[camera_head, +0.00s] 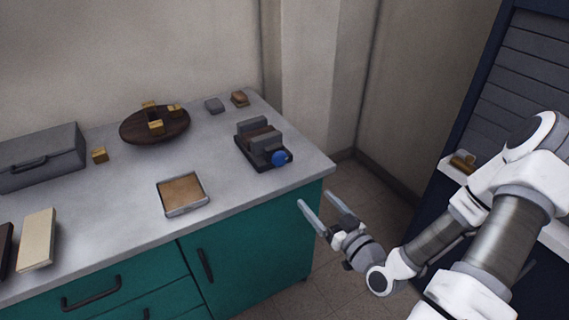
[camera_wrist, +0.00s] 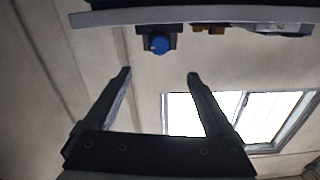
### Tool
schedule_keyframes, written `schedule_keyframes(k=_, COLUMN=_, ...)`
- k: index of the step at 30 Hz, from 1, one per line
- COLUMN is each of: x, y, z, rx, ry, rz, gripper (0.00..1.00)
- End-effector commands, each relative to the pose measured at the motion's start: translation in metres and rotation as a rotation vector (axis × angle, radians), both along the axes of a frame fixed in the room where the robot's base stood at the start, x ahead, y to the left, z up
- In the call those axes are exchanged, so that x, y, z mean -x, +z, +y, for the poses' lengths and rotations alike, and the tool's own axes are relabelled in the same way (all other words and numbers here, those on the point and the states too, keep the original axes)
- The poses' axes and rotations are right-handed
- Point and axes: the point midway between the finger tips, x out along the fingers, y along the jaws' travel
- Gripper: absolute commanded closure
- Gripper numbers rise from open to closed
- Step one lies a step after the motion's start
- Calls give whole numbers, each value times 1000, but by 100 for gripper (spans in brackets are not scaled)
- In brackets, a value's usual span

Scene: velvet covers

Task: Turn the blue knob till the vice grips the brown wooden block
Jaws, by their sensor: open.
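The vice (camera_head: 244,145) stands near the right end of the grey countertop (camera_head: 225,185), with dark grey jaws on a dark base. The blue knob (camera_head: 281,158) is on its right front end. The brown wooden block (camera_head: 264,138) sits between the jaws; I cannot tell whether they touch it. My gripper (camera_head: 325,200) is open and empty, off the counter's right front corner, to the right of the knob and apart from it. In the wrist view the blue knob (camera_wrist: 159,45) shows beyond the open fingers (camera_wrist: 160,75), near the counter edge.
A tray (camera_head: 165,206) with a brown inside lies on the front of the counter. Bare countertop surrounds the vice.

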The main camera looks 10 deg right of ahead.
Motion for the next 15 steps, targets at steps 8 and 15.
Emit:
schedule_keyframes(k=8, x=-3, y=0, z=0, rx=149, ry=1, rz=-54, gripper=11)
schedule_keyframes(k=15, x=-29, y=-3, z=10, rx=149, ry=3, rz=-56, gripper=11)
